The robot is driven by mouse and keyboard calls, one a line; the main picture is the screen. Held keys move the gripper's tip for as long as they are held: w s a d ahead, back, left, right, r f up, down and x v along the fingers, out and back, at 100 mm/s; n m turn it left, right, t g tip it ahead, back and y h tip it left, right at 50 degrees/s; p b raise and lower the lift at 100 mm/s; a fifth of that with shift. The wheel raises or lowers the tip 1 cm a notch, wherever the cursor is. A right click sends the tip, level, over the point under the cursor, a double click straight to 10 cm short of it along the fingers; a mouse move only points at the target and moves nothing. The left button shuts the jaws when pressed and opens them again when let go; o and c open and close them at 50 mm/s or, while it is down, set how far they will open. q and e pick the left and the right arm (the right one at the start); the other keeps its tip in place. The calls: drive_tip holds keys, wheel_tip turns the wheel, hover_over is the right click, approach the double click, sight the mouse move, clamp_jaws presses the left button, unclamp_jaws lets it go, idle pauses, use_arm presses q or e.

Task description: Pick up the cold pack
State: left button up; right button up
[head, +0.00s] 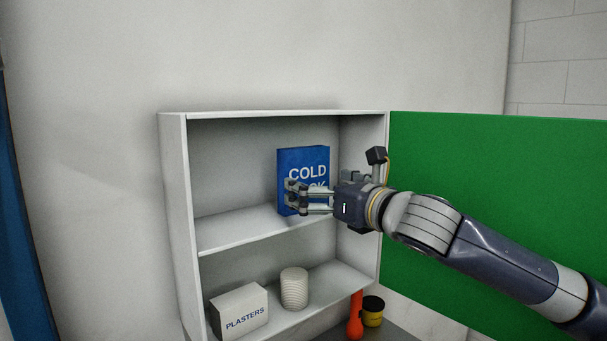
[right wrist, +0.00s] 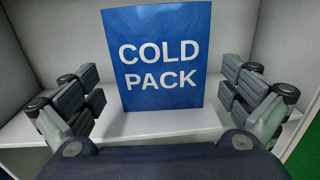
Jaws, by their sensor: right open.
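The cold pack (head: 303,160) is a blue box with white lettering, standing upright on the upper shelf of an open white cabinet. In the right wrist view the cold pack (right wrist: 157,60) stands straight ahead, between and beyond the fingers. My right gripper (head: 290,196) is in front of the box and hides part of its lower face. In the right wrist view my right gripper (right wrist: 160,92) is open, one finger on each side, with nothing held. A gap shows between each finger and the box. My left gripper is not in view.
The cabinet (head: 174,200) has side walls around the shelf; its green door (head: 480,170) stands open at right, behind my arm. On the lower shelf are a plasters box (head: 238,310) and a white ridged roll (head: 294,288). Below right are a red object (head: 355,318) and a black-and-yellow pot (head: 373,312).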

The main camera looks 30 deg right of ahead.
sight(309, 184)
drive_tip(key=shift+w+r, duration=0.1)
drive_tip(key=shift+w, duration=0.2)
drive_tip(key=w+p, duration=0.2)
drive_tip(key=w, duration=0.2)
drive_tip(key=shift+w+f, duration=0.1)
drive_tip(key=shift+f, duration=0.1)
drive_tip(key=shift+w+f+p, duration=0.1)
drive_tip(key=shift+w+p, duration=0.1)
drive_tip(key=shift+p, duration=0.1)
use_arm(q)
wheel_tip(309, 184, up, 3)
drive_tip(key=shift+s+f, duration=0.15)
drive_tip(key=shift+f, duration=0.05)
use_arm(e)
drive_tip(key=c, duration=0.8)
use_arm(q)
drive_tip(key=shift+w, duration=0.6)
use_arm(e)
drive_tip(key=shift+c, duration=0.6)
